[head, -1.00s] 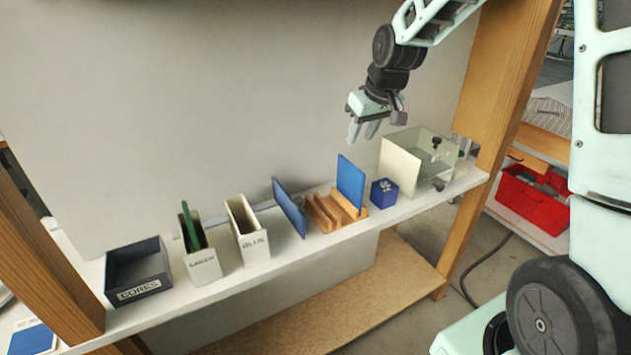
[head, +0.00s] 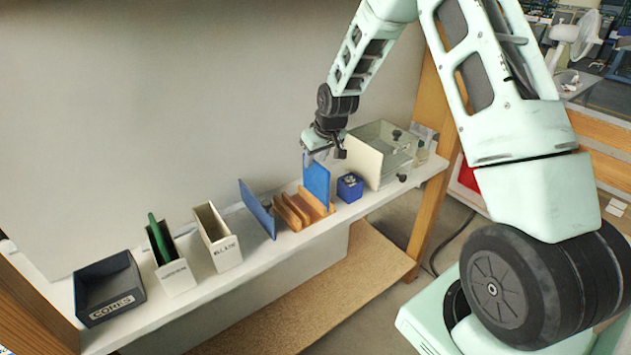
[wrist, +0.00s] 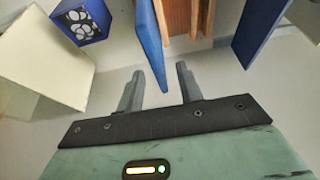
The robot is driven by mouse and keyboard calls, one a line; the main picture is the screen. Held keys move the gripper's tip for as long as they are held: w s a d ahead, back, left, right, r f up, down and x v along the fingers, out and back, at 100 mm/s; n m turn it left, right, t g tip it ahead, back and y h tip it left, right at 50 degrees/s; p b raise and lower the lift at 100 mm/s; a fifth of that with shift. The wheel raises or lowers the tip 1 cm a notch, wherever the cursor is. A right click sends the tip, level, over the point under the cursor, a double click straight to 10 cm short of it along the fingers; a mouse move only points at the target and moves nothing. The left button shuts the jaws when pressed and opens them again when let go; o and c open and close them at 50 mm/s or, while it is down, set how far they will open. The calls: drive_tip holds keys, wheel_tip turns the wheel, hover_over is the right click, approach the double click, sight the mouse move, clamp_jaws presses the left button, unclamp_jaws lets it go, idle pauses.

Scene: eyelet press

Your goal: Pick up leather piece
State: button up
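A blue leather piece (head: 317,182) stands upright at the right end of a wooden rack (head: 300,210). A second blue piece (head: 256,208) leans at the rack's left side. My gripper (head: 317,156) is at the top of the upright piece. In the wrist view my gripper (wrist: 160,82) is open, and the edge of the upright blue piece (wrist: 150,40) appears between its fingers. I cannot tell whether the fingers touch it. The leaning blue piece also shows in the wrist view (wrist: 262,35).
A small blue box (head: 350,190) and a clear-sided machine with a pale plate (head: 365,163) stand close on the right. To the left are a white bin (head: 226,250), a white bin (head: 178,278) holding a green piece, and a dark CORES bin (head: 110,290). The shelf front has bare strips.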

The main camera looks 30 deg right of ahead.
sight(314, 170)
drive_tip(key=p+x, duration=0.2)
drive_tip(key=x, duration=0.2)
drive_tip(key=shift+s+d+f, duration=0.1)
drive_tip(key=shift+d+f, duration=0.1)
drive_tip(key=shift+f, duration=0.4)
drive_tip(key=shift+f, duration=0.25)
idle(0.3)
clamp_jaws()
